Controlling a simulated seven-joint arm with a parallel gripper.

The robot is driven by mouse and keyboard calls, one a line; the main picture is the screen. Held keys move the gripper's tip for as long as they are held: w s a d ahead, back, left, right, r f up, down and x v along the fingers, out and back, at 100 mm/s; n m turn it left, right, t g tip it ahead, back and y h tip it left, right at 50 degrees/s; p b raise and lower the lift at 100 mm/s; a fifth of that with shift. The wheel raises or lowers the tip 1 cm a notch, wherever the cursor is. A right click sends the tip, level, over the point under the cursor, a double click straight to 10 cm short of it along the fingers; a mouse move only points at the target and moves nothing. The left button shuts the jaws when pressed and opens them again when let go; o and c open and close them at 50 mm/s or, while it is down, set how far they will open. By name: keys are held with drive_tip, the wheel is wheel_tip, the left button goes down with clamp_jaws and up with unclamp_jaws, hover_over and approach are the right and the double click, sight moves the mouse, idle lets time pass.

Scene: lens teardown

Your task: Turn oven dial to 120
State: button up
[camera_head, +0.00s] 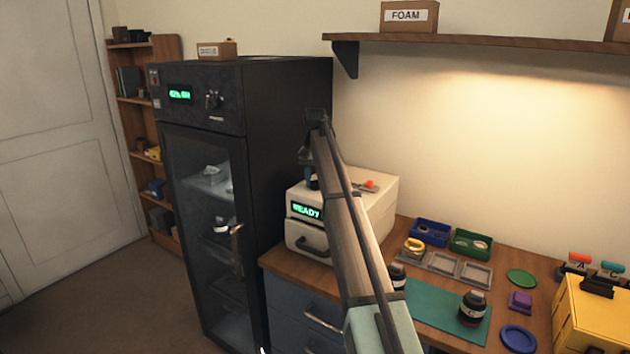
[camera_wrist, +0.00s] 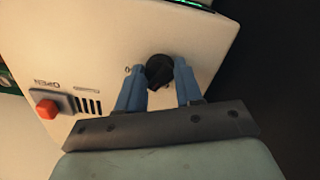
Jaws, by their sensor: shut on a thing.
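The oven is a cream box (camera_head: 380,190) on the wooden bench, with a green display (camera_head: 305,210) reading "READY" on its front. In the wrist view, the black round dial (camera_wrist: 160,71) sits on the oven's cream panel (camera_wrist: 90,35). My gripper (camera_wrist: 162,80) has two blue fingers, one on each side of the dial, shut on it. The dial's pointer and most of its scale marks are hidden or too small to read. In the head view my arm hides part of the oven front, and the dial cannot be made out there.
A tall black cabinet (camera_head: 285,150) stands left of the oven. Trays, a green mat (camera_head: 425,305) and a yellow box (camera_head: 595,315) are on the bench at right.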

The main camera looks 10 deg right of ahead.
sight(315, 181)
drive_tip(key=o, duration=1)
drive_tip(key=shift+o, duration=0.2)
wheel_tip(315, 181, up, 14)
drive_tip(key=shift+f, duration=0.15)
